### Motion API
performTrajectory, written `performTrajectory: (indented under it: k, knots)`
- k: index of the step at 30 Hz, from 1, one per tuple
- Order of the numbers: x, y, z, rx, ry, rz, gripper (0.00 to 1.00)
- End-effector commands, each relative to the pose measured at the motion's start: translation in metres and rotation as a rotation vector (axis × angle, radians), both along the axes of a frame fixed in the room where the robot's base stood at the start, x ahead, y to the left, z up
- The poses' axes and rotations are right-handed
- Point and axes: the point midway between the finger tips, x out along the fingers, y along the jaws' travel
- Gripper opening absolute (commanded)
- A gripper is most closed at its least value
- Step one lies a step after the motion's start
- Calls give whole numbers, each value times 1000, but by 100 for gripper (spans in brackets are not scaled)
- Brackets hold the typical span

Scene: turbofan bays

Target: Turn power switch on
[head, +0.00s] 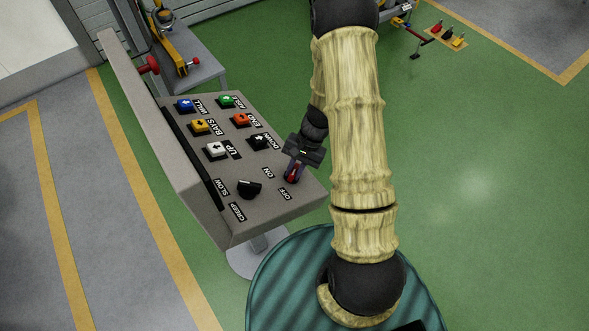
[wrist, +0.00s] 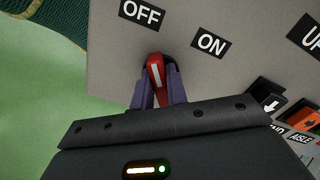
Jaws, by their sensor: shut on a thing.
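The power switch (head: 291,176) is a red rotary knob on the right edge of the grey control panel (head: 300,197). It sits by the ON label (head: 268,173) and the OFF label (head: 285,194). In the wrist view the red switch (wrist: 155,77) has a white line mark, and the OFF label (wrist: 143,13) and ON label (wrist: 209,44) lie beyond it. The white mark leans slightly toward OFF. My gripper (head: 293,170) is shut on the red switch, with one finger on each side in the wrist view (wrist: 157,88).
A black selector knob (head: 249,189) with SLOW and CREEP labels sits left of the switch. Several coloured push buttons, including a white one (head: 215,150) and a black one (head: 259,142), stand farther up the panel. Green floor lies to the right.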

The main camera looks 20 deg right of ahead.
Motion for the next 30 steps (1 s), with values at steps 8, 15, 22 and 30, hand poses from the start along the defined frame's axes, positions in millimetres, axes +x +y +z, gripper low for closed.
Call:
performTrajectory:
  k: [8, 15, 22, 30]
  knots:
    - [0, -1, 0, -10, 31, -73, 0]
    - [1, 0, 0, -29, 91, -216, 0]
    - [1, 0, 1, -55, 171, -404, 0]
    - [2, 1, 1, -88, 270, -640, 0]
